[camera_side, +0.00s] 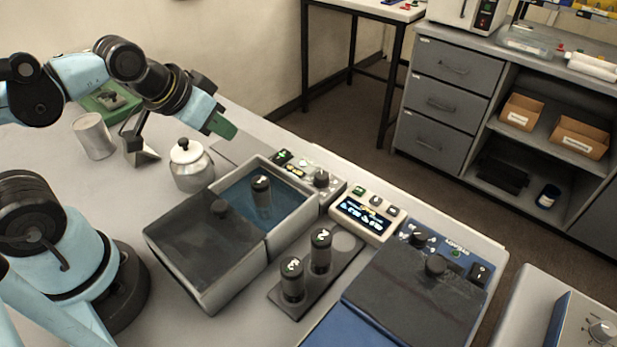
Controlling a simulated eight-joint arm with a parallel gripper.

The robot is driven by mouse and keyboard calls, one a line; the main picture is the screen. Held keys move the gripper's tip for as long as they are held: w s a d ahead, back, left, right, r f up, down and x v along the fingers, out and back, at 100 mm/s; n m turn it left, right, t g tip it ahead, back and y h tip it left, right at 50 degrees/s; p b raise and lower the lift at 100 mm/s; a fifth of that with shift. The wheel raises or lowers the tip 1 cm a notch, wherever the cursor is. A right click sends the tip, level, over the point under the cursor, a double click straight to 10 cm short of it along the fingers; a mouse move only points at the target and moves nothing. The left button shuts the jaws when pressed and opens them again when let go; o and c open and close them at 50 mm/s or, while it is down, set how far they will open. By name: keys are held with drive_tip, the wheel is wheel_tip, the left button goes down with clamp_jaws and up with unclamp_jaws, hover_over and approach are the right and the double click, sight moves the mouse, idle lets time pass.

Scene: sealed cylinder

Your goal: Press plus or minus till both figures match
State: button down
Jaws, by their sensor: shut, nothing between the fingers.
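A small cream control box (380,228) has a dark display (361,216) with lit figures in two columns, too small to read. Several small buttons (376,200) sit along its back edge, their signs not clear. Behind it, another panel (325,198) carries a dark knob and small keys, one with a green mark that looks like a plus (282,156). My gripper (220,129), with dark green fingers, is shut and empty. It hangs in the air to the left of and above these panels, touching nothing.
A grey bath (210,295) holds a black cylinder marked 1 (261,197), its front half under a dark lid (190,245). Cylinders marked 2 (321,252) and another (291,280) stand in a rack. A blue machine (415,300), lidded jar (190,170) and metal cup (93,137) stand nearby.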

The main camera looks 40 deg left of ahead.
idle(0.7)
drive_tip(key=m+t+h, duration=0.1)
drive_tip(key=m+h, duration=0.3)
drive_tip(key=m, duration=1)
hover_over(390, 212)
drive_tip(key=shift+f, duration=0.15)
drive_tip(key=shift+f, duration=4.3)
drive_tip(key=shift+f, duration=0.1)
drive_tip(key=shift+f, duration=0.35)
